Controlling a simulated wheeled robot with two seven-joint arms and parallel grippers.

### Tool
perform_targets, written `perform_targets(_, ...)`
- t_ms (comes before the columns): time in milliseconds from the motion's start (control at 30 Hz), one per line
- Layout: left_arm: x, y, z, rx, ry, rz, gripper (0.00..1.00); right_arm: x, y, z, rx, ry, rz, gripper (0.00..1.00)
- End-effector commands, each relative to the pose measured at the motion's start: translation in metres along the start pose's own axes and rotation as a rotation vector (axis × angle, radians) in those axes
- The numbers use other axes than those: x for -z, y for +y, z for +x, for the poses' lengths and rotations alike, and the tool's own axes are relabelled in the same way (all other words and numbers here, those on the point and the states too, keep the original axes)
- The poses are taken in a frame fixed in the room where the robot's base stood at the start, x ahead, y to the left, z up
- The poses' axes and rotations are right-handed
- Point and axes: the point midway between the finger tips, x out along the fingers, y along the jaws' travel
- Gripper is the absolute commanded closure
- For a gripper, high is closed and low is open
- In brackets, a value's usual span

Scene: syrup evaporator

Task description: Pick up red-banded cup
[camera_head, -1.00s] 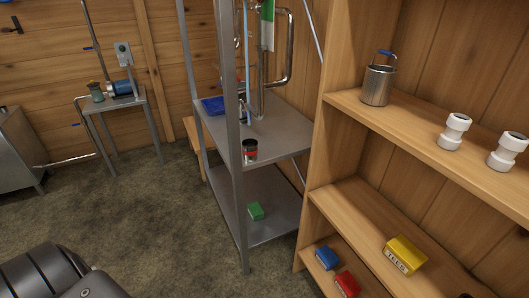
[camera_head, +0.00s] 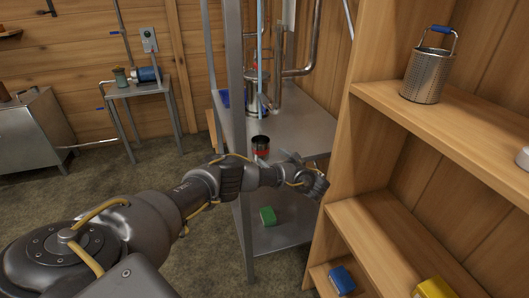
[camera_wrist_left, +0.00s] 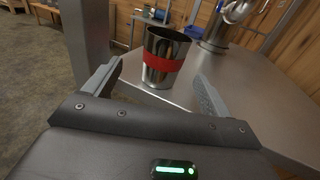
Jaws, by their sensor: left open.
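The red-banded cup (camera_head: 261,142) is a dark metal cup standing upright on the upper grey shelf of the metal rack. In the head view, my left arm partly hides its lower part. In the left wrist view the cup (camera_wrist_left: 163,60) shows its red band and open top. My left gripper (camera_wrist_left: 157,76) is open, with its two fingers on either side of the cup's lower part in the picture. The cup looks a little beyond the fingertips; I cannot tell contact. In the head view the left gripper (camera_head: 276,158) is small and partly hidden. My right gripper is out of view.
A grey rack post (camera_head: 240,120) stands left of the cup, also close in the wrist view (camera_wrist_left: 88,40). Metal pipework (camera_head: 282,75) stands behind it. A wooden shelf (camera_head: 440,120) with a metal bucket (camera_head: 428,72) is at right. A green box (camera_head: 268,215) sits below.

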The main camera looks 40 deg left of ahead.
Motion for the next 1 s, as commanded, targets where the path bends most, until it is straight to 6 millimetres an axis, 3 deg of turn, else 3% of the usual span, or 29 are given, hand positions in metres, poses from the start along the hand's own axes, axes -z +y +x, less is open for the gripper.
perform_targets(167, -0.004, -0.005, -0.001, 0.004, -0.012, 0.002, 0.16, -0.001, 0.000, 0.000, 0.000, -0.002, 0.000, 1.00)
perform_targets(500, -0.004, -0.006, 0.045, 0.006, -0.009, -0.001, 0.16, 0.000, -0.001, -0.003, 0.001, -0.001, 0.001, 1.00)
perform_targets(767, -0.003, -0.005, 0.054, 0.005, -0.008, 0.000, 0.16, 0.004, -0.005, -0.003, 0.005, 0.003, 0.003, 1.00)
perform_targets(1000, -0.001, -0.006, 0.088, 0.003, -0.009, -0.001, 0.16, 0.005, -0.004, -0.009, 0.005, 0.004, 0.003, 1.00)
